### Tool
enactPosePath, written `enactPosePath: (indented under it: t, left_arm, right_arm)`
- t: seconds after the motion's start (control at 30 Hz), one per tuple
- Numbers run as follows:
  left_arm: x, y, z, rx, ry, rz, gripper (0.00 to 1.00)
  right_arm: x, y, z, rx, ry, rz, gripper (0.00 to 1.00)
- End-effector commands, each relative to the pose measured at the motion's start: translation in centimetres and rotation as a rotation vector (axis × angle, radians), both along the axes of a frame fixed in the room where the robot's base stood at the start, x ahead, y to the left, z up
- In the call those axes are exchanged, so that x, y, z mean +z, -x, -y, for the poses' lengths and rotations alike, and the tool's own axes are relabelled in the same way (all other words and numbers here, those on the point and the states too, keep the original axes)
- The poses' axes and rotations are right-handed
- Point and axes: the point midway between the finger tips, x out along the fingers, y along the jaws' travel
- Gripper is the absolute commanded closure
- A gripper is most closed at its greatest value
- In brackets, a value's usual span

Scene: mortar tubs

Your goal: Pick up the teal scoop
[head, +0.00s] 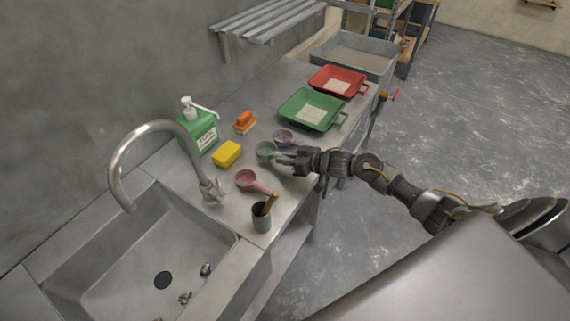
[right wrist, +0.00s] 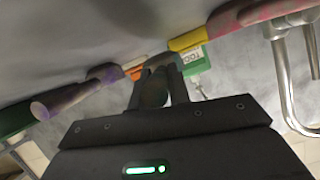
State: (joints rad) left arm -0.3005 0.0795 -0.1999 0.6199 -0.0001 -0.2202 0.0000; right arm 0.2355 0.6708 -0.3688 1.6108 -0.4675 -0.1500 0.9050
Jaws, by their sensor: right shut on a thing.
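The teal scoop (head: 265,149) is on the grey counter, its bowl to the left of my right gripper (head: 284,160). My right gripper comes in from the right, low over the counter, and is shut on the scoop's handle, which the fingers mostly hide. In the right wrist view, the gripper's fingers (right wrist: 160,90) stand in the middle; what lies between them is dark and hard to make out. I cannot tell whether the scoop is touching the counter. My left gripper is in neither view.
A purple scoop (head: 284,136) lies close behind, and a pink scoop (head: 247,180) in front, near a grey cup (head: 262,218). Green (head: 311,109) and red trays (head: 338,81) lie farther back.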

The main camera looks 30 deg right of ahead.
Motion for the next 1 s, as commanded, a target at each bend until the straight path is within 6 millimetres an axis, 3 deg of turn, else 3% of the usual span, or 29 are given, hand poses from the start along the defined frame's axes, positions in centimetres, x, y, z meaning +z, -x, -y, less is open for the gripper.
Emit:
enactPosePath:
  t: [0.3, 0.6, 0.8, 1.0]
  left_arm:
    - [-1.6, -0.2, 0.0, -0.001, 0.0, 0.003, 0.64]
    - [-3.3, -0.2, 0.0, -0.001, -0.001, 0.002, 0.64]
    - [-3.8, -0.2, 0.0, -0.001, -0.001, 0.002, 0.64]
    - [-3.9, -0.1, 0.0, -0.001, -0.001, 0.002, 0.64]
  right_arm:
    - [6.4, 2.5, 4.4, 0.001, 0.007, 0.005, 1.0]
    - [9.0, 5.7, 9.6, 0.0, 0.005, -0.001, 1.0]
    - [10.1, 6.8, 11.4, 0.0, 0.002, 0.0, 1.0]
    - [10.6, 7.1, 12.0, 0.001, 0.0, 0.001, 1.0]
